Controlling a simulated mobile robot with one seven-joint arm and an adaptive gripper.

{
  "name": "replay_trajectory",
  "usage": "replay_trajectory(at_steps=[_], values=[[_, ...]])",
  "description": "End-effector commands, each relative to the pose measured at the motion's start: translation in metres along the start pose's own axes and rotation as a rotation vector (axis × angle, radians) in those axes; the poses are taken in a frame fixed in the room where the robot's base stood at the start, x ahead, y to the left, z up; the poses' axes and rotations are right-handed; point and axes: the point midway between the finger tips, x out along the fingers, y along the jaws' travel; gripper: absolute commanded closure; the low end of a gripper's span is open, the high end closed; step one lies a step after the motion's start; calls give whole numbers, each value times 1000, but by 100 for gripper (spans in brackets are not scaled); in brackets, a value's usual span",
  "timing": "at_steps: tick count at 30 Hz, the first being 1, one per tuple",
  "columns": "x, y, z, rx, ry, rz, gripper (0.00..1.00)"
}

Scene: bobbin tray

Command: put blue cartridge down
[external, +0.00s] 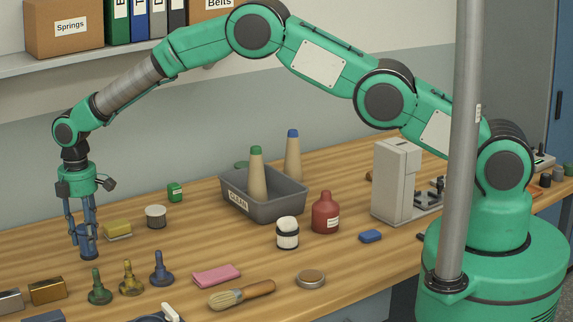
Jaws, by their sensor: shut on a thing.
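My gripper (82,222) is at the left of the workbench, pointing straight down. It is shut on a dark blue upright piece, the blue cartridge (88,254), whose lower end shows below the fingers. The fingers hide much of its upper part. Its lower end is at or very near the wooden bench top; I cannot tell whether it touches. Another blue piece (161,270), with a wide foot and narrow top, stands to the right and nearer the camera, beside a yellow one (131,279) and a green one (99,289).
A yellow block (118,230) and a round tin (156,217) are just right of my gripper. Metal and brass blocks (48,291) lie at front left. A pink cloth (216,275) and brush (241,295) lie at front centre.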

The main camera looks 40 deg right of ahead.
Motion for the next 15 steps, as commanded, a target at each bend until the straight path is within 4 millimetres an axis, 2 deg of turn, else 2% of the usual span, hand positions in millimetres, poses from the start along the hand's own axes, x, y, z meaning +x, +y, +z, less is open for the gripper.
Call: replay_trajectory(at_steps=[10, 15], values=[[1, 0, 0, 0, 1, 1, 93], [13, 0, 0, 0, 0, -1, 93]])
